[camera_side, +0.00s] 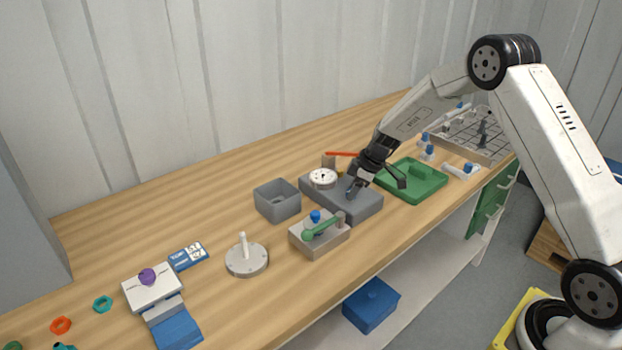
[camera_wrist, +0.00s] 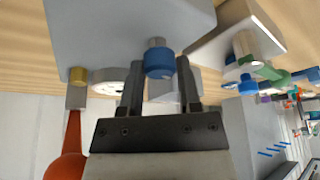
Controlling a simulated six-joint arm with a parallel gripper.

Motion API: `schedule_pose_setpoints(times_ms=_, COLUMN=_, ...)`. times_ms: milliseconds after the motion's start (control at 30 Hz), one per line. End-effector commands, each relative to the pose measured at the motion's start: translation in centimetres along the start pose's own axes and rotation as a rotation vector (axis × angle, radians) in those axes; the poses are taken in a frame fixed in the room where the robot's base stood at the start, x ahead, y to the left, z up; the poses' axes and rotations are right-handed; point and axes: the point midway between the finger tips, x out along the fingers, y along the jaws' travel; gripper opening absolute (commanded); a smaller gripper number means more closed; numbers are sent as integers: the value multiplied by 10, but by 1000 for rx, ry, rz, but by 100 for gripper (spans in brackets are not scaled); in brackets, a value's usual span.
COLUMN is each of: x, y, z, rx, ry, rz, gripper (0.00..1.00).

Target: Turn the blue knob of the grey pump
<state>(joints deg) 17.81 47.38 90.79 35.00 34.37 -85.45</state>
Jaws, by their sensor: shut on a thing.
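The grey pump (camera_side: 366,204) is a low block on the bench with a white round gauge (camera_side: 322,179) on top. In the wrist view its grey body (camera_wrist: 115,28) fills the upper left. My gripper (camera_side: 351,192) reaches down onto the pump, to the right of the gauge. In the wrist view the blue knob (camera_wrist: 160,62) sits between the two fingertips of my gripper (camera_wrist: 160,75), which is shut on it. In the side view the knob is mostly hidden by the fingers.
A pale block with a green lever (camera_side: 322,230) and another blue knob (camera_side: 315,216) stands close in front. A grey open box (camera_side: 277,203) is to the left, a green tray (camera_side: 428,190) to the right. A red handle (camera_side: 342,154) sticks out behind the pump.

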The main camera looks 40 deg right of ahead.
Motion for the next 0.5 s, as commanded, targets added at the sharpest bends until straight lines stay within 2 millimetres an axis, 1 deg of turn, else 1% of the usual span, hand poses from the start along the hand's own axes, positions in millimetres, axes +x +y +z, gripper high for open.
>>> schedule_pose_setpoints(times_ms=200, x=1, y=1, z=2, rx=-108, ry=-3, rz=-47, gripper=0)
schedule_pose_setpoints(times_ms=500, x=1, y=1, z=2, rx=-159, ry=-4, rz=-68, gripper=0)
